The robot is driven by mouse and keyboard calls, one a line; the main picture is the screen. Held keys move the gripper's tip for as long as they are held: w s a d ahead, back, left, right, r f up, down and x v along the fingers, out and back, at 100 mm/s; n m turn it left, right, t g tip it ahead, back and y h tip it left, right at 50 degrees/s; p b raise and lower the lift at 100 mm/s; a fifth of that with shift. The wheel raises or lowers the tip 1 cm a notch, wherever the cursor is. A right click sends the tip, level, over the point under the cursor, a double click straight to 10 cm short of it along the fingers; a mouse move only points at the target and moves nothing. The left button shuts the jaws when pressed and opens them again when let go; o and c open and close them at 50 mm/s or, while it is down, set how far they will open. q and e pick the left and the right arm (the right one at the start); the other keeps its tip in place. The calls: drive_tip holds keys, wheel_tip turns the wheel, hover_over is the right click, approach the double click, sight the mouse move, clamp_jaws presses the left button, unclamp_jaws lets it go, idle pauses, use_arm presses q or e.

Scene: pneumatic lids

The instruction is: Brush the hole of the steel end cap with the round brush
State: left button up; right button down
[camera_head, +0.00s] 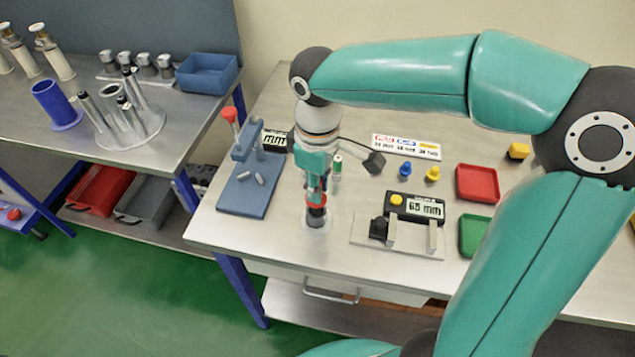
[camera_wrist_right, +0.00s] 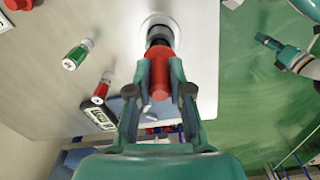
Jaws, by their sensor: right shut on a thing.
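My right gripper (camera_head: 316,190) points down over the middle table. I cannot tell how deep the brush sits. A teal and dark arm part (camera_wrist_right: 293,57), possibly my left gripper, shows at the wrist view's right edge.
A blue press stand (camera_head: 245,192) stands left of the gripper. A green-capped vial (camera_head: 337,166) stands close behind. A gauge fixture (camera_head: 400,237) and red (camera_head: 477,184) and green (camera_head: 472,235) trays lie to the right. The left table (camera_head: 95,145) holds tubes and a blue bin (camera_head: 207,74).

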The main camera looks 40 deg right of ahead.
drive_tip(key=shift+r+p, duration=2.9)
drive_tip(key=shift+r, duration=0.6)
drive_tip(key=shift+f, duration=0.1)
